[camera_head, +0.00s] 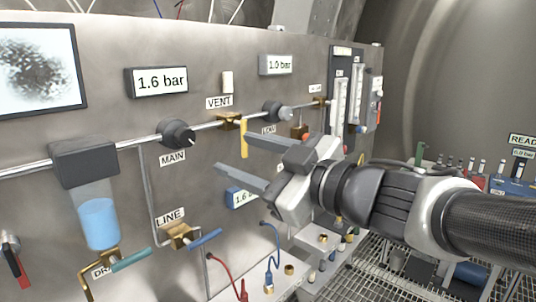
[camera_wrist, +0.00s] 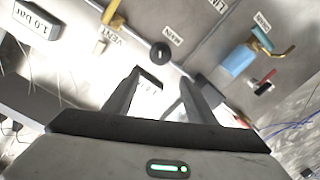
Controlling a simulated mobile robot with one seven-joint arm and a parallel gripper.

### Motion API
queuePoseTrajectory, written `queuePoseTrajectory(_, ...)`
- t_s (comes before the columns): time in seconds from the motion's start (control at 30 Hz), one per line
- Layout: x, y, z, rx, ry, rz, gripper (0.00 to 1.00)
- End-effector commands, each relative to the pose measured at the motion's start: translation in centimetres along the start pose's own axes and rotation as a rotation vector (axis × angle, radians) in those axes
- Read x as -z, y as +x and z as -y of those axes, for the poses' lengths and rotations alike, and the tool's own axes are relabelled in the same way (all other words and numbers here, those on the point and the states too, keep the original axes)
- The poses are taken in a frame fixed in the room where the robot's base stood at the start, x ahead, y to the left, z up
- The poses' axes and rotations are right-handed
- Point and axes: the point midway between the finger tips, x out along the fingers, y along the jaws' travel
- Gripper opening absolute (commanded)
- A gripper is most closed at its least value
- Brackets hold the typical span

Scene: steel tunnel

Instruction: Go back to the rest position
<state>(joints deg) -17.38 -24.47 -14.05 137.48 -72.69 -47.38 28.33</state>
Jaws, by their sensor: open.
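My gripper (camera_head: 232,163) is open and empty in the head view, its two fingers spread and pointing left toward the steel panel (camera_head: 60,125). It hangs in front of the panel, below the yellow VENT handle (camera_head: 244,138) and right of the black MAIN knob (camera_head: 178,134). A part of the panel, around a blue-framed display (camera_head: 240,198), is partly hidden behind the gripper. In the wrist view the two dark fingers (camera_wrist: 160,95) stand apart with nothing between them but the panel behind. The MAIN knob (camera_wrist: 160,52) shows beyond the fingertips.
A blue-filled bowl (camera_head: 99,222) hangs at the left, with the teal DRAIN handle (camera_head: 131,260) below. The LINE valve (camera_head: 178,236) has a blue handle. Red and blue cables (camera_head: 270,245) rise from a lower shelf. At right, a blue box (camera_head: 510,187) stands beyond my arm.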

Motion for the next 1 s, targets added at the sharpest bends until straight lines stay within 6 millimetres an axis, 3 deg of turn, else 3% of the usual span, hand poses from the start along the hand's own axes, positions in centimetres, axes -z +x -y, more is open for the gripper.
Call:
queuePoseTrajectory(0.2, 0.0, -1.6, 0.0, 0.000, 0.001, 0.000, 0.51)
queuePoseTrajectory(0.53, 0.0, -1.7, -0.1, -0.006, 0.002, 0.004, 0.51)
queuePoseTrajectory(0.67, -0.3, -2.3, -3.0, -0.114, 0.013, 0.063, 0.51)
queuePoseTrajectory(0.77, -1.6, -4.3, -7.6, -0.301, 0.058, 0.190, 0.51)
queuePoseTrajectory(0.87, -4.2, -8.3, -11.5, -0.504, 0.155, 0.383, 0.51)
queuePoseTrajectory(0.93, -6.3, -11.7, -12.2, -0.609, 0.253, 0.537, 0.51)
queuePoseTrajectory(1.0, -8.4, -15.1, -11.3, -0.672, 0.370, 0.694, 0.51)
